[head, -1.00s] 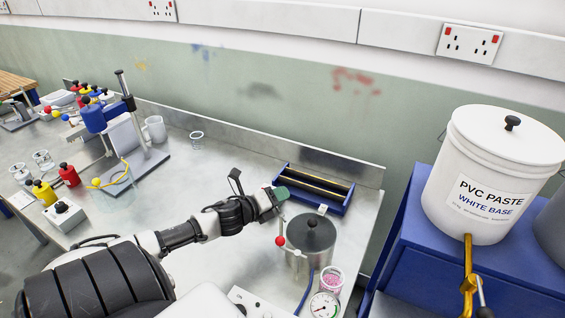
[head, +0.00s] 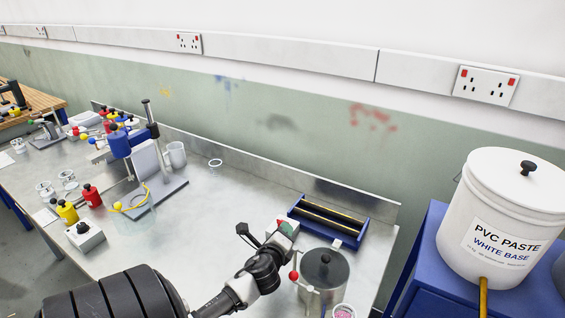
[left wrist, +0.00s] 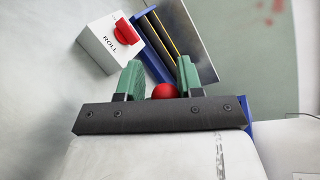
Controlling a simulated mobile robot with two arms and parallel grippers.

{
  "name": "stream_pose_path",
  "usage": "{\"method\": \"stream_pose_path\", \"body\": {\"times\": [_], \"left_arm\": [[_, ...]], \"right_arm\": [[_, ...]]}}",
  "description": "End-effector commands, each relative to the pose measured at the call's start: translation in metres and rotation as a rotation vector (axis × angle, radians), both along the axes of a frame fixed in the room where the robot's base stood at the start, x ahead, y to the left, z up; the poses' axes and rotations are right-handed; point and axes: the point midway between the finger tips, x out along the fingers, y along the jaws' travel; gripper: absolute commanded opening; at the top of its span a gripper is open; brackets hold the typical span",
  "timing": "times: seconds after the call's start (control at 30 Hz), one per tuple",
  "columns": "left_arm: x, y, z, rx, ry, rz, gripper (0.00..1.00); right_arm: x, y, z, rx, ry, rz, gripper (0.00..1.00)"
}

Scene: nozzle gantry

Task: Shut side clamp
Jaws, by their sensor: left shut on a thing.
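A metal pot with a grey lid and black knob (head: 326,266) stands at the bench's right end. A thin rod with a red ball (head: 293,275) shows at its left side. My left gripper (head: 285,228) is at the pot's upper left, near the blue tray. In the left wrist view a red ball knob (left wrist: 164,91) sits between the green fingers of my left gripper (left wrist: 160,75), its lower part hidden by the dark palm bar. The fingers are shut on it. I cannot tell whether both views show the same ball. My right gripper is out of view.
A blue tray with rollers (head: 303,232) lies behind the gripper. A white box marked ROLL (left wrist: 109,44) with a red knob stands beside it. A white PVC paste bucket (head: 500,240) stands on a blue stand at right.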

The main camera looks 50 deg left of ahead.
Motion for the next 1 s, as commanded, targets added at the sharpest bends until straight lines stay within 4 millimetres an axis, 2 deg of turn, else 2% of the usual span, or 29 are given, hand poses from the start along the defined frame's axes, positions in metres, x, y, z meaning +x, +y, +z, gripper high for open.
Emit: {"method": "stream_pose_path", "body": {"times": [0.03,0.47,0.5,0.57,1.0], "left_arm": [[0.0034,0.0007,0.0097,0.006,-0.019,0.002,0.13],[0.0033,0.0007,0.0099,0.008,-0.02,0.007,0.13],[0.0033,0.0007,0.0098,0.008,-0.02,0.007,0.42],[0.0031,0.0005,0.0093,0.008,-0.019,0.006,0.52],[0.0011,-0.0007,0.0039,0.003,-0.009,0.007,0.52]], "right_arm": [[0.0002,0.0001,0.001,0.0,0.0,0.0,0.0],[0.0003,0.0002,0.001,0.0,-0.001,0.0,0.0],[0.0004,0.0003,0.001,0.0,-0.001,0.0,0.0],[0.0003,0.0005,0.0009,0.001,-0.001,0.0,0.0],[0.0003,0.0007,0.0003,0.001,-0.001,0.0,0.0]]}}
